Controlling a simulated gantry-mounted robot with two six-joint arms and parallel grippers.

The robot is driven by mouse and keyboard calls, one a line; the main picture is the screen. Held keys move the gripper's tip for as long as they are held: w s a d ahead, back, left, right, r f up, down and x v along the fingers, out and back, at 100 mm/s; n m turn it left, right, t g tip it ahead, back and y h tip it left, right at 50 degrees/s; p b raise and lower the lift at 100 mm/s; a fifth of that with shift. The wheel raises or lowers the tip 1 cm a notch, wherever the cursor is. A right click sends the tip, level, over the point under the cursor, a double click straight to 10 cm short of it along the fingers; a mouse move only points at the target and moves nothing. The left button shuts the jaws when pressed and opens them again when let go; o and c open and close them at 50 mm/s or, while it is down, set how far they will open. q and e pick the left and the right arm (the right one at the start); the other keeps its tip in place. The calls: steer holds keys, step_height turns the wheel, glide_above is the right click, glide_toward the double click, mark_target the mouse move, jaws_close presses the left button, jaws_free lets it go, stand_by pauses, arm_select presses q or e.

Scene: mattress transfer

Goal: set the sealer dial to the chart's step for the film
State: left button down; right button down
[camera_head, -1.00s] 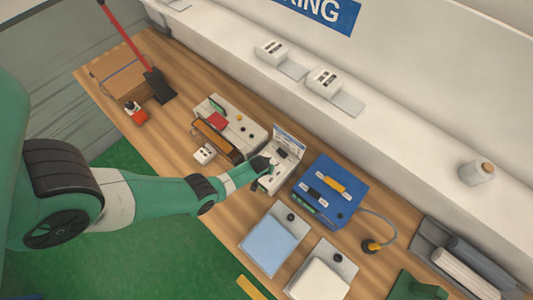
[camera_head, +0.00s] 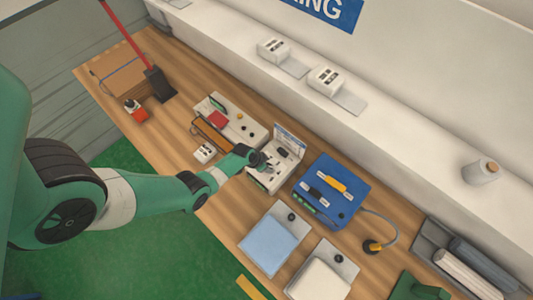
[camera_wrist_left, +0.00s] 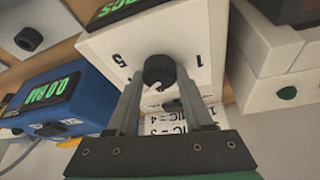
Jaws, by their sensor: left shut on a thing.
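The sealer (camera_head: 262,177) is a white box on the bench, and it also shows in the left wrist view (camera_wrist_left: 205,32). Its black round dial (camera_wrist_left: 159,70) sits on the white face, with a "1" and a "5" printed beside it. My left gripper (camera_head: 266,166) reaches it from the left; in the left wrist view its fingers (camera_wrist_left: 158,88) are shut on the dial, one on each side. The chart (camera_head: 290,138) stands at the back of the sealer. In the left wrist view a printed sheet (camera_wrist_left: 180,130) is partly hidden by my fingers; "MIC = 4" and "= 3" show. My right gripper is not in view.
A blue box (camera_head: 332,190) with a cable stands right of the sealer, close by. A pale tray unit (camera_head: 243,128) with a red item lies to its left. A blue pad (camera_head: 270,246) and a white pad (camera_head: 319,279) lie in front.

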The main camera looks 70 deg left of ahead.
arm_select(q)
steer(key=shift+a+m+h+b, duration=0.1)
steer(key=shift+m+h+b, duration=0.3)
steer(key=shift+m, duration=0.6)
steer(key=shift+c, duration=1.5)
jaws_free()
